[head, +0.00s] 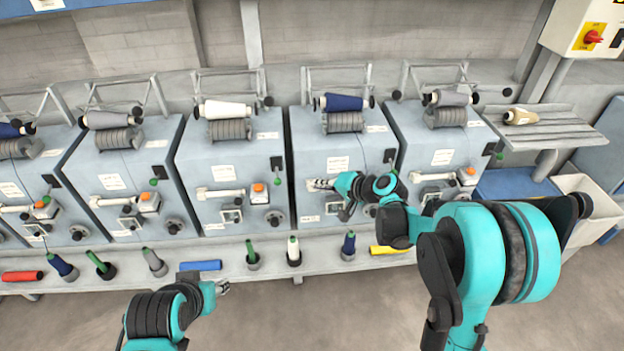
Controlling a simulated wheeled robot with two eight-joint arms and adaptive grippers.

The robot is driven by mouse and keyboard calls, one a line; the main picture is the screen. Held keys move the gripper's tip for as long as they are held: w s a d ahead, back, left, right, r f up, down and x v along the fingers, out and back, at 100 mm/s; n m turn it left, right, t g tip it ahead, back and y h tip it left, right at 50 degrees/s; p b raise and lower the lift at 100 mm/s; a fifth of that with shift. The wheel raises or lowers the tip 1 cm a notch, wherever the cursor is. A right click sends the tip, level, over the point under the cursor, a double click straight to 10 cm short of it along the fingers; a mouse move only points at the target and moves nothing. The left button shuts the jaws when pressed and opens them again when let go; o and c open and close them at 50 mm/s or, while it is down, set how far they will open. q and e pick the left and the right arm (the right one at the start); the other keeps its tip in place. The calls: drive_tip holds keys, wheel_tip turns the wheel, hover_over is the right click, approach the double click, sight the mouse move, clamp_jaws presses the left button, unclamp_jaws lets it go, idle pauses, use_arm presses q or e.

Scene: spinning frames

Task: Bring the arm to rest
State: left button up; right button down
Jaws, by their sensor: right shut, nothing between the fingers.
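My right arm comes in from the right, and its teal wrist stretches left in front of a light blue spinning unit (302,148). My right gripper (318,184) is shut and empty, close to the unit's front face; whether it touches cannot be told. My left arm rises from the bottom edge. Its small grey gripper (223,287) is over the floor just in front of the low shelf, and its fingers are too small to judge.
The shelf (330,262) carries several upright bobbins, a blue tube (200,266) and a yellow tube (388,249), which lies close to my right arm. Yarn packages, including a dark blue one (345,103), sit on top of the units. A white bin (590,205) stands right.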

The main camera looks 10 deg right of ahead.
idle(0.3)
drive_tip(key=s+d+r+n+g+h, duration=0.1)
drive_tip(key=s+d+h, duration=0.3)
drive_tip(key=s, duration=1.1)
drive_tip(key=s+d+r+n+h, duration=0.1)
drive_tip(key=s+d+n+h, duration=0.3)
drive_tip(key=s, duration=1.1)
drive_tip(key=shift+r+n+g, duration=0.3)
drive_tip(key=shift+r+g, duration=0.1)
